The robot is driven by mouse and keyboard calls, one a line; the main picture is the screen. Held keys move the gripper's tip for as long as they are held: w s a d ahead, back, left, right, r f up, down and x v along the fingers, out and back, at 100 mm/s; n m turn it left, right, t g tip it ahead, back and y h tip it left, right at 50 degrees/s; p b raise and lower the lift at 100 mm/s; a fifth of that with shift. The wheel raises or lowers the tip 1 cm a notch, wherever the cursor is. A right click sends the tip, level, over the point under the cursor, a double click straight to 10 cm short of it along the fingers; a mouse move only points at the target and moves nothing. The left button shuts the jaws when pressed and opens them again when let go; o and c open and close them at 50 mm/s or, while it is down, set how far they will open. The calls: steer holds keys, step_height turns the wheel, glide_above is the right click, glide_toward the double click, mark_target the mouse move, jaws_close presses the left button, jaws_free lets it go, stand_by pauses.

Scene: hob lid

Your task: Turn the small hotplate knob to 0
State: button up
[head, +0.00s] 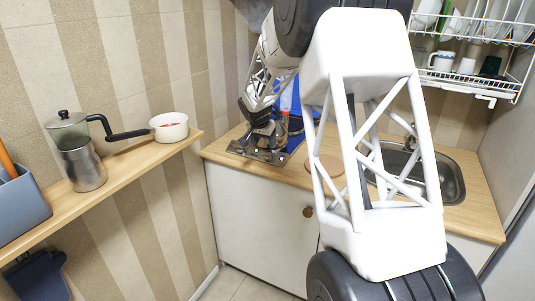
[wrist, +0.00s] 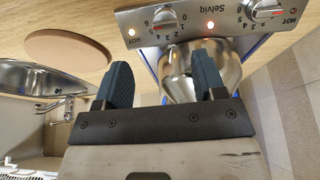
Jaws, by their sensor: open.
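The steel hob panel (wrist: 205,22) runs across the top of the wrist view, marked "Selvit" or similar. It carries two knobs with printed numbers: a left one (wrist: 165,19) and a right one (wrist: 265,9). I cannot tell which serves the small hotplate, or exactly where either points. In the head view the panel (head: 262,154) lies at the counter's left front. My gripper (wrist: 161,58) is open, its two dark fingers apart with no knob between them, short of the panel in the picture. In the head view my gripper is hard to make out above the hob.
A shiny metal pot (wrist: 178,75) shows behind the fingers. Two indicator lamps glow on the panel. A round wooden board (head: 324,166) and the sink (head: 440,175) are to the right.

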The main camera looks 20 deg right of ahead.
mark_target(268, 154)
steer(key=shift+w+d+f, duration=0.2)
steer(key=shift+w+f, duration=0.4)
steer(key=shift+w, duration=0.2)
steer(key=shift+f, duration=0.1)
steer(key=shift+x, duration=3.8)
steer(key=c, duration=0.9)
